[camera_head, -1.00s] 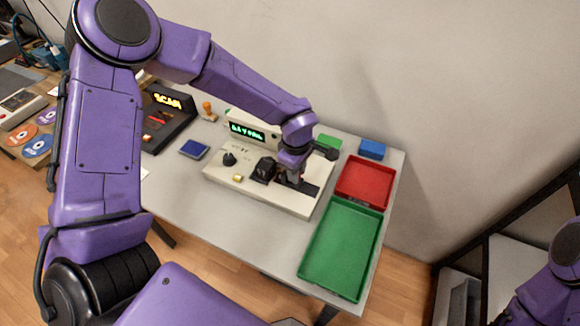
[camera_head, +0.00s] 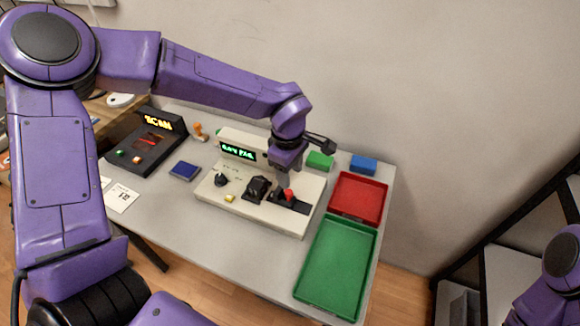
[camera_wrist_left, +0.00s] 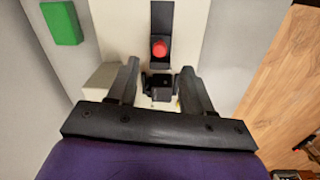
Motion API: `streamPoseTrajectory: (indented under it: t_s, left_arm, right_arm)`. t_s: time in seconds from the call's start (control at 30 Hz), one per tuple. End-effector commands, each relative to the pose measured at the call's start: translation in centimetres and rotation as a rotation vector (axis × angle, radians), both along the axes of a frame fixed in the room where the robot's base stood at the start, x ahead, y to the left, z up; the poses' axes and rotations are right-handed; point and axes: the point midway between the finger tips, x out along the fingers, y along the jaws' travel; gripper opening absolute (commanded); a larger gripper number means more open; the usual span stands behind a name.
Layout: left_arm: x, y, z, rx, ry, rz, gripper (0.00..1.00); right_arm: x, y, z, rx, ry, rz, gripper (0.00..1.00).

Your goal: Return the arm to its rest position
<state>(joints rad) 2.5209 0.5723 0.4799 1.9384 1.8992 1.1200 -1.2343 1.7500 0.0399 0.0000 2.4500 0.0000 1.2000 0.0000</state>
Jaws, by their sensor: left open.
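My left arm is purple and reaches in from the left in the head view. Its gripper (camera_head: 284,178) is above the cream test device (camera_head: 262,218), close to a red knob (camera_head: 288,194) on a black strip. In the left wrist view the gripper's two fingers (camera_wrist_left: 158,90) are apart with nothing held between them. The red knob (camera_wrist_left: 159,48) shows beyond the fingertips, apart from them. Part of my right arm shows at the lower right edge of the head view; its gripper is out of view.
A red tray (camera_head: 334,205) and a green tray (camera_head: 304,262) stand right of the device. Green (camera_head: 320,160) and blue (camera_head: 363,165) blocks lie behind. A black scanner (camera_head: 120,160), a stamp (camera_head: 198,132) and a blue pad (camera_head: 185,171) are on the left. A dark shelf frame is at far right.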

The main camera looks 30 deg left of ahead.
Motion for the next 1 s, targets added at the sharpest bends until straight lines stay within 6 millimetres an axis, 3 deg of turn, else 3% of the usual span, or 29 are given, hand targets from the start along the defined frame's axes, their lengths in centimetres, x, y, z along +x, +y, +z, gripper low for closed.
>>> streamPoseTrajectory:
  t_s: [0.2,0.67,1.0]
  left_arm:
    - [-0.1,0.0,2.4,0.001,0.0,0.0,0.5]
    - [-0.1,0.0,2.6,0.001,0.001,0.0,0.5]
    - [-0.1,0.0,8.5,0.001,0.001,0.0,0.5]
  right_arm:
    - [0.0,0.0,-0.1,0.0,0.0,0.0,0.43]
    - [0.0,0.0,0.0,0.0,0.0,0.0,0.43]
    - [0.0,0.0,5.9,0.0,0.0,0.0,0.43]
